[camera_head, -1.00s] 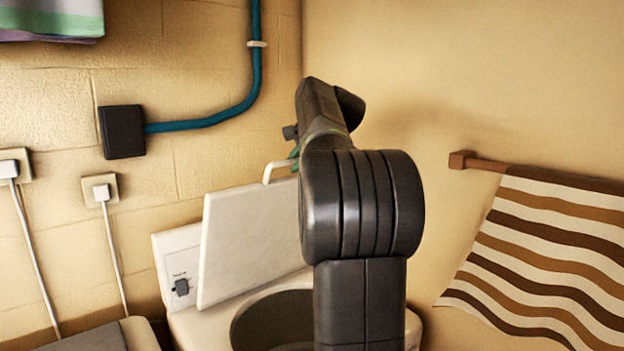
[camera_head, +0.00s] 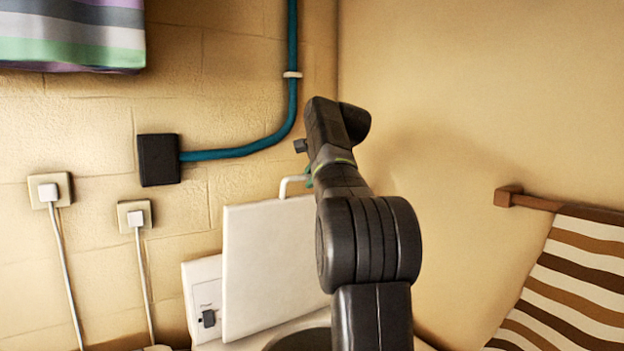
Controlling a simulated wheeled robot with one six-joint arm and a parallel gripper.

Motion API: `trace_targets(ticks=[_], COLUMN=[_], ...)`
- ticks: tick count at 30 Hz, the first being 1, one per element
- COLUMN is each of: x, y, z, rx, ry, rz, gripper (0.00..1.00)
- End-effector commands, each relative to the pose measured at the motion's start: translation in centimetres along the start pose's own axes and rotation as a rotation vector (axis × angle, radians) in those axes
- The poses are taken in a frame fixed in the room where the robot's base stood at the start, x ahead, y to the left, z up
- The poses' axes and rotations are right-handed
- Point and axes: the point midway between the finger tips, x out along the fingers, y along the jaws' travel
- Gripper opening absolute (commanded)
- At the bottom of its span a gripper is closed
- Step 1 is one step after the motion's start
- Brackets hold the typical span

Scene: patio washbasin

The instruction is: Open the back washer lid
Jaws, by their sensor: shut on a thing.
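The back washer (camera_head: 203,276) stands against the wall, with a control panel and a dark knob at its left. Its white lid (camera_head: 268,262) is raised and leans steeply back, and the dark round opening (camera_head: 300,341) shows below it. A white handle (camera_head: 287,183) sticks up from the lid's top edge. My gripper (camera_head: 308,178) is at this handle, shut on it; its fingertips are mostly hidden behind my arm, with only a bit of green showing. My arm covers the right part of the lid.
Two wall sockets with white plugs and cords (camera_head: 135,216) are at the left. A black box (camera_head: 158,160) and a blue pipe (camera_head: 292,75) are on the back wall. A striped towel (camera_head: 575,285) hangs from a wooden rail (camera_head: 530,200) at the right. A striped cloth (camera_head: 70,40) hangs top left.

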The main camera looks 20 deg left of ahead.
Motion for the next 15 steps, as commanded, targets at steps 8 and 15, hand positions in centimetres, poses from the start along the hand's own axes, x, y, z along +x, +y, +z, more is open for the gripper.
trace_targets(ticks=[8,15], x=[-0.01,-0.08], y=[0.01,0.01], z=[0.01,-0.01], rx=[-0.001,0.000], ry=[0.000,0.000], rz=[0.000,0.000], gripper=[0.32,0.32])
